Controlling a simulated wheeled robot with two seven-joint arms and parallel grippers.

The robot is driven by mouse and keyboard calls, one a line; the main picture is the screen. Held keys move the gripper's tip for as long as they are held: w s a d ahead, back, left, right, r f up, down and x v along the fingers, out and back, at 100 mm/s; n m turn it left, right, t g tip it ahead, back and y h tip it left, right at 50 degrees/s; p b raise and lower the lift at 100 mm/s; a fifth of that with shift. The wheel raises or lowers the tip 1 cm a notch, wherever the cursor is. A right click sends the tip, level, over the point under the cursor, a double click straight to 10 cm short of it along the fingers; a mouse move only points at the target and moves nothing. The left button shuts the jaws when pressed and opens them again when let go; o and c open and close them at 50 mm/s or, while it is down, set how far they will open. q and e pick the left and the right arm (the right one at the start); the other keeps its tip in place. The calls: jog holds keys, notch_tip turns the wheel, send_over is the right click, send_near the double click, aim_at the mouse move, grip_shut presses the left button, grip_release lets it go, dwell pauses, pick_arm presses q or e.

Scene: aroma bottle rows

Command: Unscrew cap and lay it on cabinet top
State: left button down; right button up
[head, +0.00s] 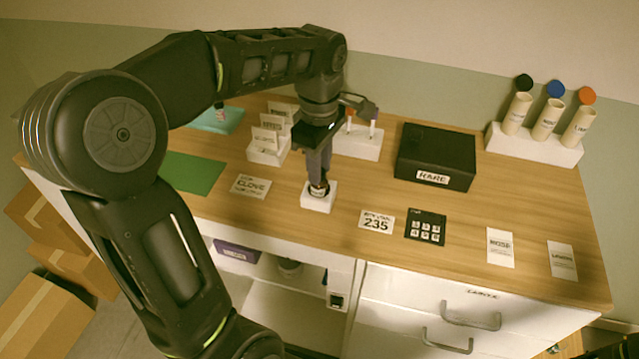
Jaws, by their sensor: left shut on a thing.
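A small dark bottle (319,192) stands in a white block (317,204) near the front middle of the cabinet top (340,188). My left gripper (319,182) points straight down over the bottle and is shut at its upper end, on the cap. The fingers hide most of the cap, and I cannot tell how far it is turned. The bottle looks upright and still sits in the block.
A black box labelled RARE (437,155) stands right of the gripper. Cards and a black keypad (426,227) lie along the front. Bare wood shows between the block and the 235 card (376,222).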

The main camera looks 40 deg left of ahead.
pick_arm(q)
jog(key=n, duration=0.6)
jog(key=c, duration=1.3)
grip_release()
